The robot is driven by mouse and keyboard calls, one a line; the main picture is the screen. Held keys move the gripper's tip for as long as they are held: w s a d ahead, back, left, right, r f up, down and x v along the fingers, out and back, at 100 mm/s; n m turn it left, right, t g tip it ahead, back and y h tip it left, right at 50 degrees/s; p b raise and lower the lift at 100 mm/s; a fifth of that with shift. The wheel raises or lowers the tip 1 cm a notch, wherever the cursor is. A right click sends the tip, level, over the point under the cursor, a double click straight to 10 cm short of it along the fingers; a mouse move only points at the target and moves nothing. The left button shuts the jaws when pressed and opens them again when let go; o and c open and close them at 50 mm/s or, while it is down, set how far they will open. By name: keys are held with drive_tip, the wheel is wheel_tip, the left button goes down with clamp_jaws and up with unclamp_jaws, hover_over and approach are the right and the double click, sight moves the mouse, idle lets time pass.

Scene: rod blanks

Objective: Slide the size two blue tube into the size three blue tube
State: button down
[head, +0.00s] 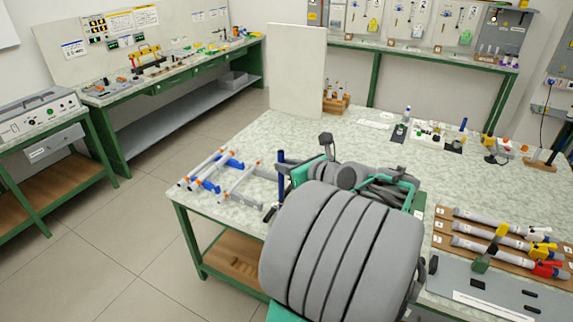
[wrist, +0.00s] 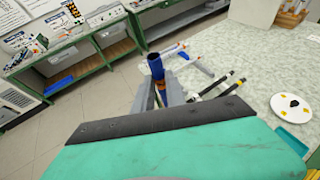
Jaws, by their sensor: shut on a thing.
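My gripper (wrist: 160,90) is shut on a blue tube (wrist: 156,66), which stands up between the grey fingers, its open top end toward the camera. In the head view the same blue tube (head: 281,165) is upright beside my gripper (head: 282,182), near the left part of the table. I cannot read its size. A white and grey rod frame with blue parts (head: 232,163) lies to its left. A small upright blue piece (head: 463,124) stands at the back right; I cannot tell whether it is a tube. No second blue tube is clearly identifiable; my arm hides the middle of the table.
The speckled table (head: 240,150) has free room behind the rod frame. A brown board (head: 500,237) with several grey tubes and coloured clamps lies at the right. A white round plate (wrist: 291,107) shows in the wrist view. A white panel (head: 297,68) stands beyond the table.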

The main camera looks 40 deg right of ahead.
drive_tip(key=shift+f+b, duration=1.85)
drive_tip(key=shift+f, duration=3.8)
drive_tip(key=c, duration=1.3)
unclamp_jaws()
approach(283, 197)
drive_tip(key=shift+w+d+b, duration=0.1)
drive_tip(key=shift+w+b, duration=0.1)
drive_tip(key=shift+b, duration=0.1)
